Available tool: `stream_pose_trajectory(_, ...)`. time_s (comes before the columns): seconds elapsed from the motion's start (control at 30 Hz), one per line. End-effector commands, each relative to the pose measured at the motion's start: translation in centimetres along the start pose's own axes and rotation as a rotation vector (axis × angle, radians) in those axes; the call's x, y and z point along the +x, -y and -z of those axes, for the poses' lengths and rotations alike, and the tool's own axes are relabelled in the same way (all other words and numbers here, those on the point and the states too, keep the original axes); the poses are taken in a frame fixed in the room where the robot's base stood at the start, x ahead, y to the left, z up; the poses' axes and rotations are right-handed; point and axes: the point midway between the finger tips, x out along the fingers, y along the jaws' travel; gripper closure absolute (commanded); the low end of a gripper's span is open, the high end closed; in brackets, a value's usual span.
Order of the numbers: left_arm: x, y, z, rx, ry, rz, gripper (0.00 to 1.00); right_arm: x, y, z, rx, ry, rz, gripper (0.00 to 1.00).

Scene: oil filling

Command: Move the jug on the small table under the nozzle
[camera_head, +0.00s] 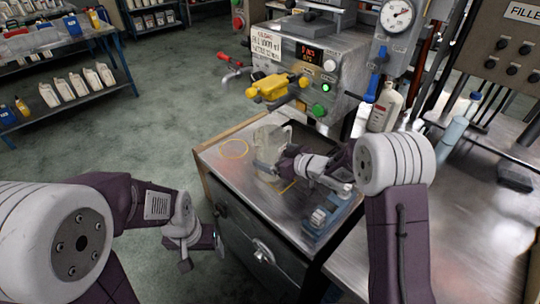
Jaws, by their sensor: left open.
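A pale translucent jug (267,137) stands on the small metal-topped table (225,173), below and in front of the filling machine. My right gripper (268,167) is at the jug's lower front side and hides part of it. I cannot tell whether its fingers are closed on the jug. My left gripper (202,250) is open and empty, low in front of the table's left side and away from the jug. The filling machine (340,75) has a yellow valve (277,88) on its front. The nozzle tip is hard to make out.
A yellow ring mark (233,149) lies on the small table, left of the jug. A blue-grey device (330,217) sits at its front right corner. A cream bottle (385,107) stands right of the machine. A steel bench (465,215) fills the right side.

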Motion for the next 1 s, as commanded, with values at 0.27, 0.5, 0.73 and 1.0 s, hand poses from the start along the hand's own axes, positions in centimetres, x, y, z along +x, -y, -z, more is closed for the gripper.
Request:
stream_pose_trajectory(0.27,0.0,0.0,0.0,0.000,0.000,0.000,0.23,0.0,0.0,0.0,0.000,-0.001,0.000,0.00)
stream_pose_trajectory(0.5,0.0,0.0,0.0,0.000,0.000,0.000,0.23,-0.2,0.0,0.0,0.000,0.000,0.000,0.00)
stream_pose_trajectory(0.73,-0.8,0.0,0.1,0.000,0.000,0.000,0.23,-4.6,-0.1,0.2,0.001,-0.001,-0.004,0.00)
stream_pose_trajectory(1.0,-1.4,0.0,0.1,0.000,0.000,0.000,0.23,-8.8,0.0,0.1,0.001,-0.001,-0.002,0.00)
